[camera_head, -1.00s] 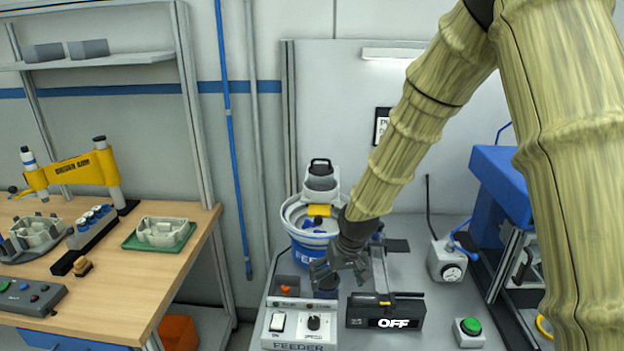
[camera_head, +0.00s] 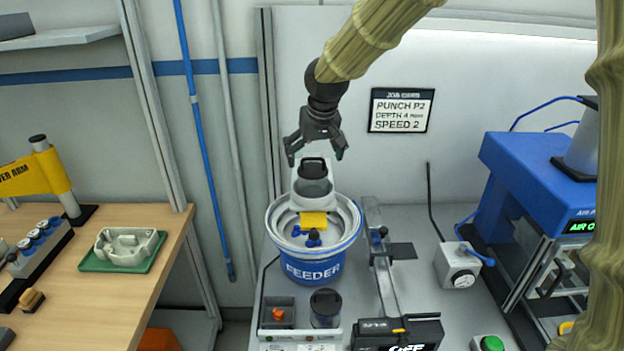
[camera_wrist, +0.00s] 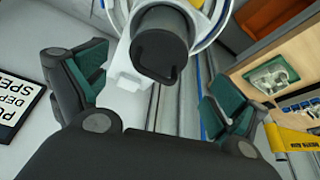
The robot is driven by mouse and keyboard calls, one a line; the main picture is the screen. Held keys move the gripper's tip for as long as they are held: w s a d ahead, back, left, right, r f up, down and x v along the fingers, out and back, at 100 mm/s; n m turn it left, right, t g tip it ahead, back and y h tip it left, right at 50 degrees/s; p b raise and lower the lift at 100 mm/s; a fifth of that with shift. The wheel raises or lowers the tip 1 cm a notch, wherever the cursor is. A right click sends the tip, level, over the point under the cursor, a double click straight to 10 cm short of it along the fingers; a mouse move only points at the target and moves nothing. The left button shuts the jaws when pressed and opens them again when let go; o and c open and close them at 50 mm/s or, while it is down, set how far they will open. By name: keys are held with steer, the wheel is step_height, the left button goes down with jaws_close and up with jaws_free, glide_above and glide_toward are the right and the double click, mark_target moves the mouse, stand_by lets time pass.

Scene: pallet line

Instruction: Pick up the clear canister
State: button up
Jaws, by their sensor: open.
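A clear canister (camera_head: 315,187) with a black handled lid stands upright in a white holder above the feeder bowl. In the wrist view its dark lid (camera_wrist: 160,54) faces the camera between the fingers, beyond the fingertips. My gripper (camera_head: 316,151) points down, open and empty, just above the lid in the head view. In the wrist view my gripper (camera_wrist: 150,88) has its two green-padded fingers spread wide. I cannot tell whether a fingertip touches the canister. A second canister, darker and black-lidded (camera_head: 325,306), stands in front of the feeder.
The blue feeder bowl (camera_head: 312,265) has a yellow tab and blue parts in it. A metal rail (camera_head: 381,262) stands to its right. A job card (camera_head: 401,110) hangs on the back wall. A blue press (camera_head: 540,165) is at right, a wooden bench (camera_head: 120,285) at left.

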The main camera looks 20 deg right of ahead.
mark_target(313, 169)
steer(key=shift+x, duration=0.95)
steer(key=shift+w+d+f+p, duration=0.1)
steer(key=shift+w+f+p, duration=0.1)
steer(key=shift+f+p, duration=0.45)
steer(key=shift+p+x, duration=1)
steer(key=shift+x, duration=1.15)
steer(key=shift+d, duration=0.15)
steer(key=c, duration=1.2)
